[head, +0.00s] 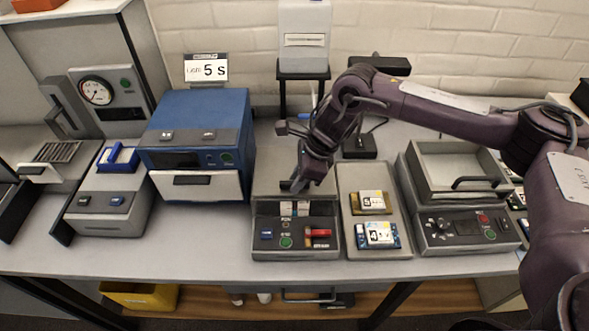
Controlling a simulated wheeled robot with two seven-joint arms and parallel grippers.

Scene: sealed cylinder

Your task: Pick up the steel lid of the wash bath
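A grey unit (466,228) with a button panel stands at the right of the bench and looks like the wash bath. On its top is a grey, steel-looking rectangular piece (450,160) with a raised rim and a black handle (475,182) at its front; I take it for the lid, but cannot tell for sure. My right gripper (294,186) points down above the back of a small dark control box (296,228), well left of that unit. Its fingers are small and dark, so their opening is unclear. My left gripper is not in view.
A blue machine (200,130) with a "5 S" sign stands left of centre. A grey tray (375,205) with two labelled packs lies between the control box and the right unit. My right arm spans above the right unit. The front bench strip is clear.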

